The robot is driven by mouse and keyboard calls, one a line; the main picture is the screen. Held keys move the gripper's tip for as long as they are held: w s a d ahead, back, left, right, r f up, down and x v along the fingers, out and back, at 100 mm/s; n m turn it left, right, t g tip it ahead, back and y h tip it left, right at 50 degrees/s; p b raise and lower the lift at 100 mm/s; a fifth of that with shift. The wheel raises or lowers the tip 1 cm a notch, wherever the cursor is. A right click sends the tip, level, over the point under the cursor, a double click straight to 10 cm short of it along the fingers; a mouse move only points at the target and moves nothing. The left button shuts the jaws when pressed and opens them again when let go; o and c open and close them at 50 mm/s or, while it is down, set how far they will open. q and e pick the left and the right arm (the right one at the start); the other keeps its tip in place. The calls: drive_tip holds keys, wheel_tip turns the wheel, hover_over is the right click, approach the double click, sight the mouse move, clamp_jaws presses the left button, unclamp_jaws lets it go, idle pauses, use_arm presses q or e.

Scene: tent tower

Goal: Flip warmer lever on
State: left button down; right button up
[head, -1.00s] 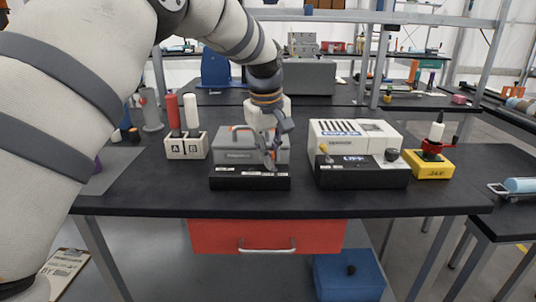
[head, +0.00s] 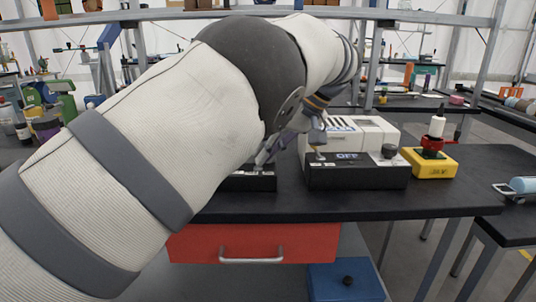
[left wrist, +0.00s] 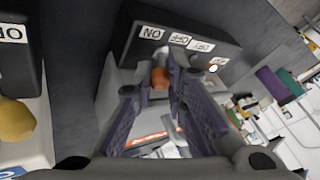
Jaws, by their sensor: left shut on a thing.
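A low black control box (head: 262,184) stands at the table's front edge, partly hidden by my left arm. In the left wrist view the black box (left wrist: 225,52) bears ON, OFF and a third label. A lever with an orange-brown knob (left wrist: 160,77) sticks out from it. My left gripper (head: 266,155) is at this box; in the left wrist view its purple-padded fingers (left wrist: 153,80) are closed around the knob. The lever's exact setting is unclear. My right gripper is not in view.
A white machine (head: 375,132) with a black front reading OFF stands to the right; its yellow knob also shows in the left wrist view (left wrist: 15,120). A yellow box (head: 432,163) stands beyond it. A red drawer (head: 250,244) hangs below the table.

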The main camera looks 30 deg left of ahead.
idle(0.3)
use_arm(q)
drive_tip(key=c, duration=1.9)
unclamp_jaws()
